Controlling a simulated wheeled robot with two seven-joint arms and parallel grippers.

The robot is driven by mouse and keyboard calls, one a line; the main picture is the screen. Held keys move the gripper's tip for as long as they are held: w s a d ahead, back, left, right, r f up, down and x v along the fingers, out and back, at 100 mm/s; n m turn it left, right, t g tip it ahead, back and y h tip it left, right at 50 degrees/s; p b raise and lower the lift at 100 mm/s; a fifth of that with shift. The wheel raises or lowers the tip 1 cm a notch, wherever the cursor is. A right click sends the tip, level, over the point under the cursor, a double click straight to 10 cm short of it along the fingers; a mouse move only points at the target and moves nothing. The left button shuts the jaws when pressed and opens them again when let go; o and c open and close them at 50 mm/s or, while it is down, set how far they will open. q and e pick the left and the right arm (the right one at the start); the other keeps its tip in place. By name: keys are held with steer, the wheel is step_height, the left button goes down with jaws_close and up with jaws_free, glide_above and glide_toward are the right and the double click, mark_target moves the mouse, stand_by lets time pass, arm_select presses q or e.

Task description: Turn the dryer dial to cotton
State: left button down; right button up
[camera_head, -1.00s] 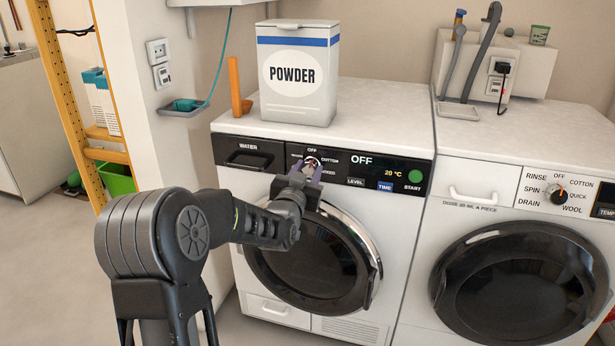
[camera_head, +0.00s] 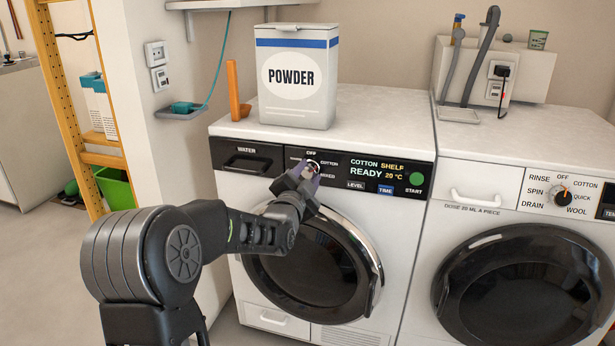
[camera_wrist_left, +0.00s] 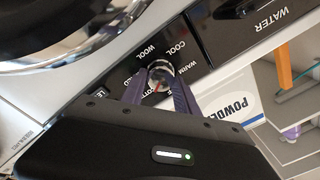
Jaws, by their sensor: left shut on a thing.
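The dryer (camera_head: 230,200) is the white machine on the left with a black panel. Its dial (camera_head: 312,165) is round and silvery and sits under the OFF label, with COTTON printed to its right. The display (camera_head: 376,169) reads COTTON, SHELF, READY and 20 °C. My left gripper (camera_head: 307,172) is shut on the dial and tilted, hiding part of it. In the left wrist view the purple fingers (camera_wrist_left: 159,86) sit on either side of the dial (camera_wrist_left: 160,70), which shows a red mark; some labels are partly hidden. My right gripper is not in view.
A powder box (camera_head: 297,75) and an orange upright piece (camera_head: 236,90) stand on top of the dryer. The round dryer door (camera_head: 310,265) lies below my gripper. A washer (camera_head: 480,230) with its own dial (camera_head: 558,193) stands close on the right.

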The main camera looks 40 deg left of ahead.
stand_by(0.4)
arm_select(q)
steer(key=c, duration=0.9)
jaws_free()
steer(key=p+v, duration=0.1)
steer(key=v, duration=0.6)
steer(key=shift+s+d, duration=0.15)
steer(key=shift+s, duration=0.2)
steer(key=shift+f, duration=0.1)
